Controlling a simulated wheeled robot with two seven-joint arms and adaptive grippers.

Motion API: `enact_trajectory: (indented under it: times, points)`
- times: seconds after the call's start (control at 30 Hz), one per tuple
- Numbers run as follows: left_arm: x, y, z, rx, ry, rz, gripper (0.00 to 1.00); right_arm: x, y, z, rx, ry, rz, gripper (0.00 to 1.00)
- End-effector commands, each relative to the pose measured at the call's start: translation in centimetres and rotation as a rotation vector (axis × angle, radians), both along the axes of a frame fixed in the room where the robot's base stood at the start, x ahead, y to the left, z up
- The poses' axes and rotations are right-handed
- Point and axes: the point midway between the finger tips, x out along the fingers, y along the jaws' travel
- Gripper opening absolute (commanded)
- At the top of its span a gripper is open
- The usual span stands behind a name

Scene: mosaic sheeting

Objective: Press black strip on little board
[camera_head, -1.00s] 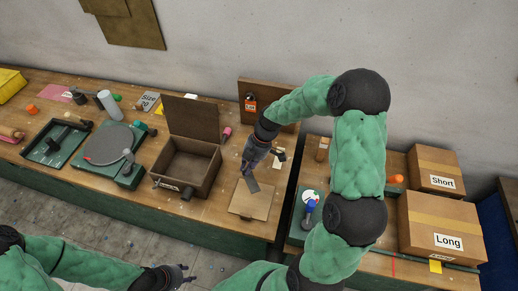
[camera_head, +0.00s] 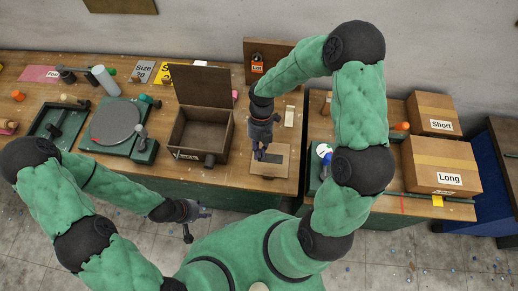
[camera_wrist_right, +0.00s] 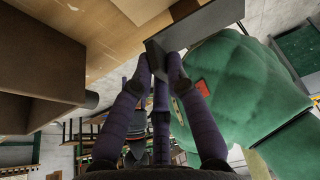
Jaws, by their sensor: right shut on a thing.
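The black strip (camera_head: 274,158) is a short flat dark piece held at the fingertips of my right gripper (camera_head: 262,157) in the head view. In the right wrist view the strip (camera_wrist_right: 207,23) juts up and right from the closed fingers (camera_wrist_right: 160,62). The little board (camera_head: 269,171) is a pale square on the bench, under the strip. I cannot tell whether the strip touches it. My left gripper (camera_head: 200,213) hangs in front of the bench, away from the board, and its opening is unclear.
An open brown box (camera_head: 203,148) with a raised lid stands left of the board. A green turntable device (camera_head: 118,128) is farther left. A pale strip (camera_head: 289,116) lies behind the board. The "Short" (camera_head: 432,112) and "Long" (camera_head: 440,165) cartons stand on the right bench.

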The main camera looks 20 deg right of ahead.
Motion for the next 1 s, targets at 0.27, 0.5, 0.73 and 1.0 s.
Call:
enact_trajectory:
  times: [0.27, 0.5, 0.73, 1.0]
  points:
    - [0.0, 0.0, -0.5, 0.000, -0.001, 0.000, 0.40, 0.0, 0.0, -0.9, 0.001, 0.001, -0.001, 0.00]
    - [0.0, 0.0, -1.8, 0.000, -0.001, 0.000, 0.40, 0.1, 0.0, -2.9, 0.000, 0.000, -0.002, 0.00]
    - [0.0, 0.0, -3.1, 0.000, -0.001, 0.000, 0.40, 0.0, 0.0, -4.9, 0.000, 0.002, -0.002, 0.00]
    - [0.0, 0.0, -4.5, 0.000, -0.001, 0.000, 0.40, 0.0, 0.0, -7.1, 0.000, 0.001, -0.003, 0.00]
